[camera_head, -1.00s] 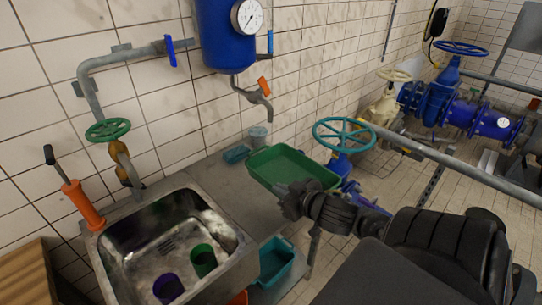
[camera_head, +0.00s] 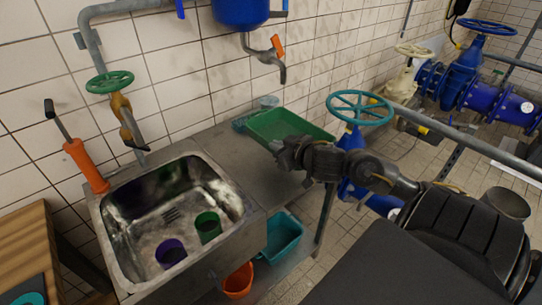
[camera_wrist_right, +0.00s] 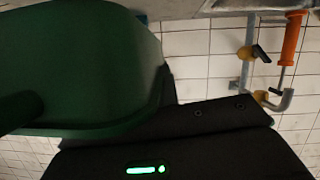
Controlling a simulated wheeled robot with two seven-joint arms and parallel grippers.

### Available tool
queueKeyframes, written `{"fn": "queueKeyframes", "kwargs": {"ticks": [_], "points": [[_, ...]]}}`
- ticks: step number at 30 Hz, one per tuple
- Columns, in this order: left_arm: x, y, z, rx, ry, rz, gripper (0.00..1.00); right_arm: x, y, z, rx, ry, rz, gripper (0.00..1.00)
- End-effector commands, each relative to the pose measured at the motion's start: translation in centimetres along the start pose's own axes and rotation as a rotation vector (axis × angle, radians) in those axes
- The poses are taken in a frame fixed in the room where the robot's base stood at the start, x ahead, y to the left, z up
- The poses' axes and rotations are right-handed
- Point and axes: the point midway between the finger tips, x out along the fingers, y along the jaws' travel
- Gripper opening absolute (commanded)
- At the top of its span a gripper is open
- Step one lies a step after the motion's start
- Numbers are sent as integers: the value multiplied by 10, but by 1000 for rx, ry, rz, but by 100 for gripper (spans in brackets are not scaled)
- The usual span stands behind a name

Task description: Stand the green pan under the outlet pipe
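The green pan (camera_head: 290,124) is at the right end of the steel counter, near the wall. In the head view it appears below the outlet pipe (camera_head: 282,70), which has an orange lever and hangs from the blue tank; I cannot tell whether its base touches the counter. My right gripper (camera_head: 283,154) is at the pan's near rim and appears shut on it. My left gripper is not in view.
A small teal dish (camera_head: 240,123) and grey cup (camera_head: 268,101) stand near the pan by the wall. The sink (camera_head: 125,245) holds purple and green cups. A teal handwheel (camera_head: 360,94) is right of the pan. Teal and orange bins sit below. Bare counter (camera_head: 236,160) lies between sink and pan.

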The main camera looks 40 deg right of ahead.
Motion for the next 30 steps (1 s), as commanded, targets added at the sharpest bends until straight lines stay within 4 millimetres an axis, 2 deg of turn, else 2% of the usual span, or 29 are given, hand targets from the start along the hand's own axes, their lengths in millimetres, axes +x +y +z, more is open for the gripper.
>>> {"fn": "queueKeyframes", "kwargs": {"ticks": [1, 3, 9, 16, 19, 24, 30], "points": [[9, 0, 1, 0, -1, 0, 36, 12, 0, 11, 7, 2, 1, 0], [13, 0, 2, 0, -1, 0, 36, 25, 0, 19, 6, 1, 1, 0], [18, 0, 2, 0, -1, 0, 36, 48, 2, 30, 2, 3, 1, 0], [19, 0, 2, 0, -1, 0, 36, 53, 1, 34, 0, 2, 0, 0], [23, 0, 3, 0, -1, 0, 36, 64, 2, 42, 3, 1, 1, 0], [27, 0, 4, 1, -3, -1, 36, 71, -2, 64, 2, 0, 1, 0], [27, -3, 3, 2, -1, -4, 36, 72, -3, 67, -1, 3, 1, 0]]}}
